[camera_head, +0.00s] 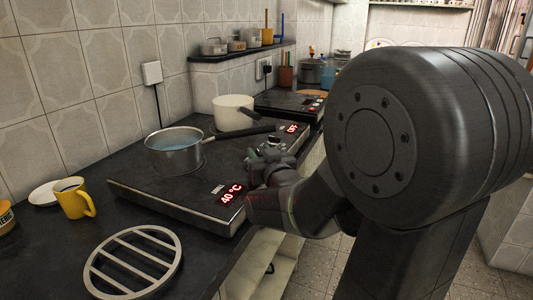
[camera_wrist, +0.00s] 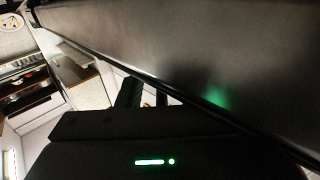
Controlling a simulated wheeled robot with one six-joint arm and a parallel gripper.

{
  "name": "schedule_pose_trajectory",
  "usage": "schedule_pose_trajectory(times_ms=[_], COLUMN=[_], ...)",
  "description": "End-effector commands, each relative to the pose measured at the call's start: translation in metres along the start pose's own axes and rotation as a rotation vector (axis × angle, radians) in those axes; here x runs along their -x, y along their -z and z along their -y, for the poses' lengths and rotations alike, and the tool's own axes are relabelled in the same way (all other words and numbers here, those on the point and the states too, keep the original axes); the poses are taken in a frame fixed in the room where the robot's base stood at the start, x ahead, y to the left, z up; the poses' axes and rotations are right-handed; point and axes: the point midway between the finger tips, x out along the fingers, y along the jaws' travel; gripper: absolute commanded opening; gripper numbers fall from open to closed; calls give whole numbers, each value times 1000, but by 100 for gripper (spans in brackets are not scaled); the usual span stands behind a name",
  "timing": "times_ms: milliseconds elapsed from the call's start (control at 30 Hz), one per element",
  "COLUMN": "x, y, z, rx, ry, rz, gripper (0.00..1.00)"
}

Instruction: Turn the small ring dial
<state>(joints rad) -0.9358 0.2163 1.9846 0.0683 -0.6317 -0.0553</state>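My gripper (camera_head: 268,160) is at the front right edge of the black double hob (camera_head: 165,190), over or beside its control strip. A small pale, rounded shape (camera_head: 273,141) shows just beyond the gripper and may be a dial; I cannot tell for sure. The small ring dial is not clearly visible, and my gripper covers part of the strip. Red displays read 40 °C (camera_head: 232,193) and OFF (camera_head: 292,128). In the wrist view, a dark smooth surface (camera_wrist: 180,45) fills the upper right. My finger parts (camera_wrist: 145,95) show dimly below it, their tips partly hidden.
A steel pan (camera_head: 174,155) of bluish liquid and a white pot (camera_head: 233,112) stand on the hob, handles pointing towards the control side. A yellow mug (camera_head: 73,200) and a round metal trivet (camera_head: 132,232) are on the counter at left. Open floor lies at right.

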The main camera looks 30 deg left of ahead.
Motion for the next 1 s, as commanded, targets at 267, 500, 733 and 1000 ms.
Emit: schedule_pose_trajectory(times_ms=[267, 500, 733, 1000], x=[-10, -10, -10, -10], y=[0, 0, 0, -2], z=[0, 0, 0, 0], rx=[0, 0, 0, 1], ry=[0, 0, 0, 22], rz=[0, 0, 0, 1], gripper=[33, 17, 0, 0])
